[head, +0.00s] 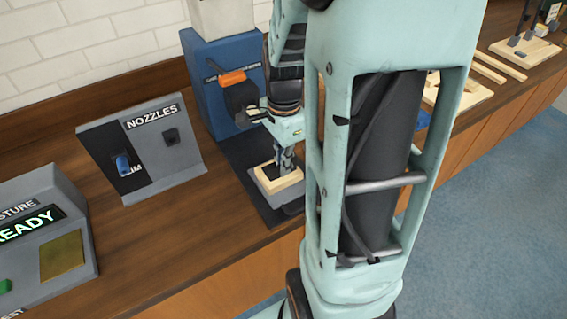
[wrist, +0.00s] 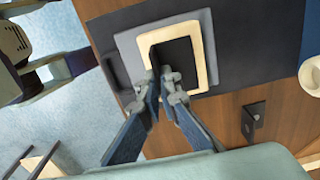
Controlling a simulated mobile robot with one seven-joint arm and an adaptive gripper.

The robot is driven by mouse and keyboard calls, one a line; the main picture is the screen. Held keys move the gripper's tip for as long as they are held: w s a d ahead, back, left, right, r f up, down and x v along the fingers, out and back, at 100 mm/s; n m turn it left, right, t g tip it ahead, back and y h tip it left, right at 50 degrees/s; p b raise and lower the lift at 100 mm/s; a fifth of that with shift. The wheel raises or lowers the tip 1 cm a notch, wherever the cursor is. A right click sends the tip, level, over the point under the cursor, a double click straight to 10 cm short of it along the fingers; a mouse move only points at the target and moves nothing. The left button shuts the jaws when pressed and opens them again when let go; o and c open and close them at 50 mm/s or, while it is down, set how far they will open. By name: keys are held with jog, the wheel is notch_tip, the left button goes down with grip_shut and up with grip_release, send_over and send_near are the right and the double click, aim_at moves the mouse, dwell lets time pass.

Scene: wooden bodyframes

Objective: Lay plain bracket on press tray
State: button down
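The plain bracket (wrist: 179,52) is a dark angled piece inside the cream wooden frame of the press tray (wrist: 208,44). One leg stands up towards my gripper (wrist: 163,78) and the other seems to lie flat. My fingertips are close together on the upright leg, which looks pinched between them. In the head view my gripper (head: 287,160) points down over the press tray (head: 262,184). The bracket is dark and hard to make out there. Whether its flat leg touches the tray floor cannot be told.
The blue press (head: 215,78) with an orange handle stands behind the tray. A nozzle stand (head: 180,160) and a grey box with a READY display (head: 40,220) are to the left. In the wrist view another dark bracket with a hole (wrist: 253,118) is on the wooden bench.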

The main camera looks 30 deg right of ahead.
dwell(0.4)
jog(key=c, duration=2.1)
grip_release()
jog(key=shift+f, duration=0.1)
notch_tip(320, 180, up, 12)
jog(key=shift+s+r, duration=0.1)
